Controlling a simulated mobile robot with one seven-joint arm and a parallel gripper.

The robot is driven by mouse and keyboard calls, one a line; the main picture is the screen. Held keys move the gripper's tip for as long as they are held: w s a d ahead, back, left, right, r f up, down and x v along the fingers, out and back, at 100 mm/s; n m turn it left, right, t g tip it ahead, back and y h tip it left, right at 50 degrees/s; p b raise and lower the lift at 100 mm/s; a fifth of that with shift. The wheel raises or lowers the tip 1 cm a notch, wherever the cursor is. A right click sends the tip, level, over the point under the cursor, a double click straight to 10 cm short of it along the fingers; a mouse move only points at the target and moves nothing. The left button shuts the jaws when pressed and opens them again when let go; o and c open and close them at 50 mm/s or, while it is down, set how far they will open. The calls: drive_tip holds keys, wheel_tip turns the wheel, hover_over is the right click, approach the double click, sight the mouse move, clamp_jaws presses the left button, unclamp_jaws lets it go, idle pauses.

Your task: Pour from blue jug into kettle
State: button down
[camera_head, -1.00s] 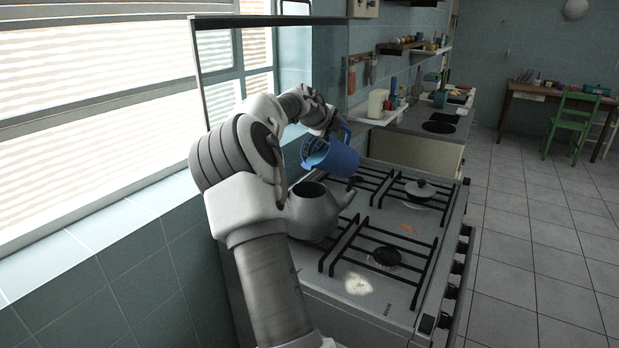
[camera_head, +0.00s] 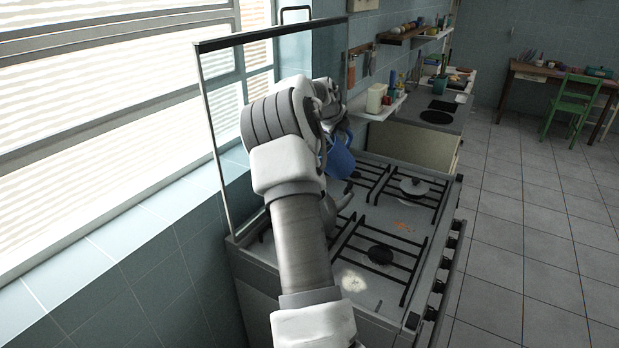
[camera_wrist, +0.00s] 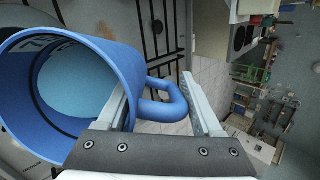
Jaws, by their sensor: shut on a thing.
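The blue jug (camera_head: 341,158) is held above the stove, partly hidden behind my arm in the head view. In the wrist view the jug (camera_wrist: 104,62) is tilted, with its mouth facing the camera and pale blue contents inside. My gripper (camera_wrist: 155,88) is shut on the jug's handle (camera_wrist: 165,104), with one finger on each side of it. The grey kettle (camera_head: 340,197) stands on the stove's left side, below the jug. My arm hides most of the kettle, leaving its spout side showing. I cannot tell whether anything is flowing.
A grey lid (camera_head: 417,188) lies on the back right burner of the stove (camera_head: 345,262). A glass panel (camera_head: 226,130) stands along the stove's window side. A shelf with small items (camera_head: 378,108) and a counter (camera_head: 432,125) are beyond. The front right burner is clear.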

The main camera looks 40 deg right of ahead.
drive_tip(key=shift+d+r+y+p, duration=0.2)
drive_tip(key=shift+y+p, duration=0.6)
drive_tip(key=shift+p, duration=1.25)
drive_tip(key=shift+d+f+p, duration=0.15)
drive_tip(key=shift+p, duration=0.7)
drive_tip(key=shift+y+p, duration=0.4)
drive_tip(key=shift+f+m+y+p, duration=0.25)
drive_tip(key=shift+y+p, duration=0.25)
drive_tip(key=shift+p, duration=0.7)
drive_tip(key=shift+p, duration=0.85)
wheel_tip(320, 180, down, 2)
drive_tip(key=y+p, duration=0.1)
drive_tip(key=p, duration=0.1)
drive_tip(key=y+p, duration=0.1)
drive_tip(key=p, duration=0.1)
drive_tip(key=shift+f+m, duration=0.25)
drive_tip(key=shift+a+f+y, duration=0.2)
drive_tip(key=shift+y, duration=0.2)
drive_tip(key=shift+w+a+f+t+y, duration=0.15)
drive_tip(key=shift+a+f+t+y, duration=0.15)
drive_tip(key=shift+y, duration=0.3)
